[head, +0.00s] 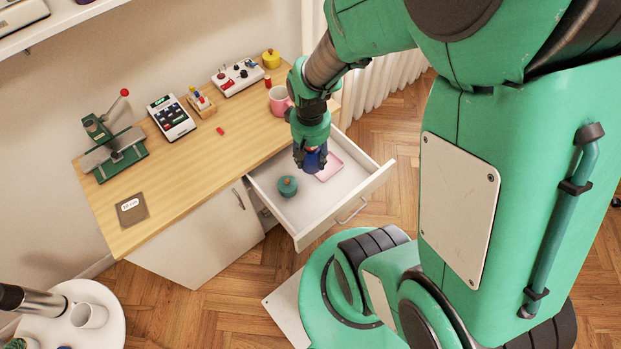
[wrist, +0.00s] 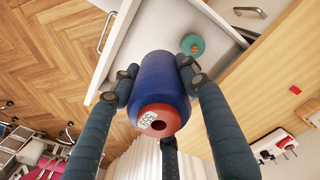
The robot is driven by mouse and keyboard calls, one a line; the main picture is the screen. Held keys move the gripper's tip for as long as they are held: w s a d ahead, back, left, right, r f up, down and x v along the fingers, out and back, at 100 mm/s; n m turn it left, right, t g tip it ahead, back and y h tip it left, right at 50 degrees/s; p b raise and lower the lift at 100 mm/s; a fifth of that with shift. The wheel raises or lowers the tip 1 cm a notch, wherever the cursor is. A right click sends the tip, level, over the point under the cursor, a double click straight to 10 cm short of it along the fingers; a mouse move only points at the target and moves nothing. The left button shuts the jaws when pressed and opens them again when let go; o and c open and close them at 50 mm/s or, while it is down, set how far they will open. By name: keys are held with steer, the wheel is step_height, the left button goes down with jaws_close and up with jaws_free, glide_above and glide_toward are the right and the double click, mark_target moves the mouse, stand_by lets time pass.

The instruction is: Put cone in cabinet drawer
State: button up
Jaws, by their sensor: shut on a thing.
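My gripper (head: 311,160) is shut on a blue cone (wrist: 162,85) with a red end and a small white label. In the wrist view my fingers grip the cone from both sides. In the head view the cone (head: 313,156) is mostly hidden by my gripper and shows only as a dark blue patch. The cabinet drawer (head: 357,193) is pulled open, and the cone is over its inside. I cannot tell whether the cone touches the drawer bottom.
The drawer's near part is bare.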

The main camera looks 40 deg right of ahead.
steer(key=shift+s+d+f, duration=0.1)
steer(key=shift+s+d, duration=0.3)
steer(key=shift+s, duration=0.4)
glide_above(315, 204)
step_height(315, 204, down, 16)
steer(key=shift+s, duration=0.1)
steer(key=shift+f+b, duration=0.9)
steer(key=shift+f, duration=2.25)
steer(key=shift+f+b, duration=0.6)
steer(key=shift+f, duration=1.3)
steer(key=shift+f, duration=0.2)
